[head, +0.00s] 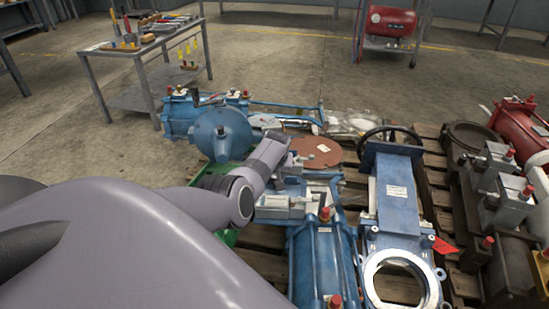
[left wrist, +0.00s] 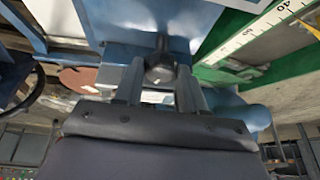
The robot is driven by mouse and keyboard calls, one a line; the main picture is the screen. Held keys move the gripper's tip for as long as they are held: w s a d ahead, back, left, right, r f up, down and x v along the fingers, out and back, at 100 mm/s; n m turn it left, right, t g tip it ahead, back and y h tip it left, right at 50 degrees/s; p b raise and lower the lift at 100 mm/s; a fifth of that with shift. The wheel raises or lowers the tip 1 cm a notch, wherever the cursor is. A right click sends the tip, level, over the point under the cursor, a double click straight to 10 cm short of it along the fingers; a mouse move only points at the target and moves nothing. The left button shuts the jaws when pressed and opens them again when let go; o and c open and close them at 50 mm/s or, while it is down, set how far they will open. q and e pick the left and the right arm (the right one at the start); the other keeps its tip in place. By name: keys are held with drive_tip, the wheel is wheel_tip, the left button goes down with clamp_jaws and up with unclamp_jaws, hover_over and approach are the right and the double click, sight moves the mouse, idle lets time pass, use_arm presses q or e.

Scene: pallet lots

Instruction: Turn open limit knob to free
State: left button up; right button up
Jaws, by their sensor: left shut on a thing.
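A small dark knob (left wrist: 160,62) sticks out from a blue housing (left wrist: 125,55) in the left wrist view. My left gripper (left wrist: 158,84) has one finger on each side of the knob and is shut on it. The knob's pointer and any free marking are not readable. In the head view my left arm reaches over the pallet to the blue and grey machinery (head: 290,205); there the fingers and knob are hidden behind the arm. My right gripper is not in view.
A blue gate valve (head: 397,195) with a dark handwheel, a rust-brown disc (head: 316,152) and a blue actuator (head: 219,133) crowd the pallet around my arm. Red-capped grey units stand at right. Open floor lies behind.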

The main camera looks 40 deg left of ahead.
use_arm(q)
drive_tip(key=shift+n+g+y+b, duration=0.3)
drive_tip(key=shift+n+b, duration=0.1)
drive_tip(key=shift+n, duration=0.5)
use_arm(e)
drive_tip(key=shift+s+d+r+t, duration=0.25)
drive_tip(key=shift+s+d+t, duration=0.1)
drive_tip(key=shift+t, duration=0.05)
use_arm(q)
drive_tip(key=o, duration=1)
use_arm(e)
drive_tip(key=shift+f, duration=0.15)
use_arm(q)
drive_tip(key=shift+r, duration=0.1)
drive_tip(key=shift+d+r+p, duration=0.1)
drive_tip(key=shift+r+p, duration=0.1)
drive_tip(key=shift+p, duration=0.1)
drive_tip(key=p+v, duration=0.6)
drive_tip(key=shift+r, duration=0.3)
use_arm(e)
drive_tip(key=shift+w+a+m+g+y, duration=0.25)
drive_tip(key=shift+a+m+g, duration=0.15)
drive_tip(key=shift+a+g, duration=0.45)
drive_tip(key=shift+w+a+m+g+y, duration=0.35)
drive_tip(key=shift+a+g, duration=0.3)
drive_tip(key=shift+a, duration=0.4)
